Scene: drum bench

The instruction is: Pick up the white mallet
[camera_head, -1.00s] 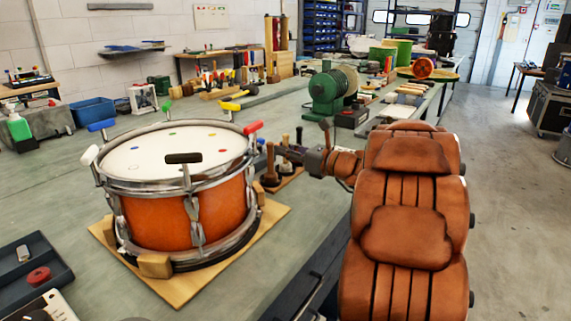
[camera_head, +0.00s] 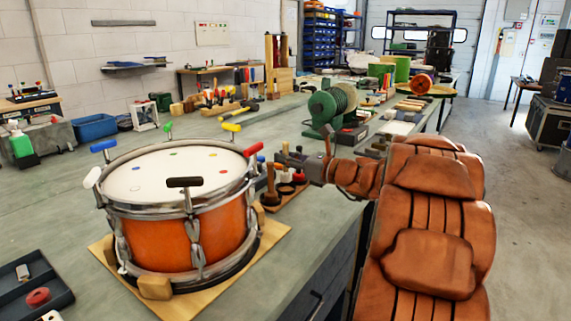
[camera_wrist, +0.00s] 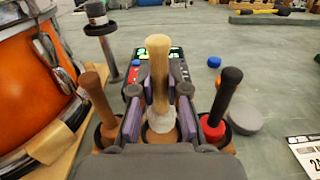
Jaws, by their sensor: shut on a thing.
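The white mallet (camera_wrist: 160,75) shows in the middle of the wrist view, with a pale wooden handle upright and a whitish head low between my fingers. My gripper (camera_wrist: 160,125) is shut on it, with one purple-padded finger on each side. In the head view my gripper (camera_head: 284,156) is over the mallet holder (camera_head: 296,197) at the bench edge. The base of the white mallet is partly hidden by my gripper, so I cannot tell whether it is clear of the holder.
A brown mallet (camera_wrist: 98,105) stands close on the left and a red mallet with a black handle (camera_wrist: 222,105) close on the right. The orange drum (camera_head: 185,240) is left of the holder. A green machine (camera_head: 325,110) stands behind.

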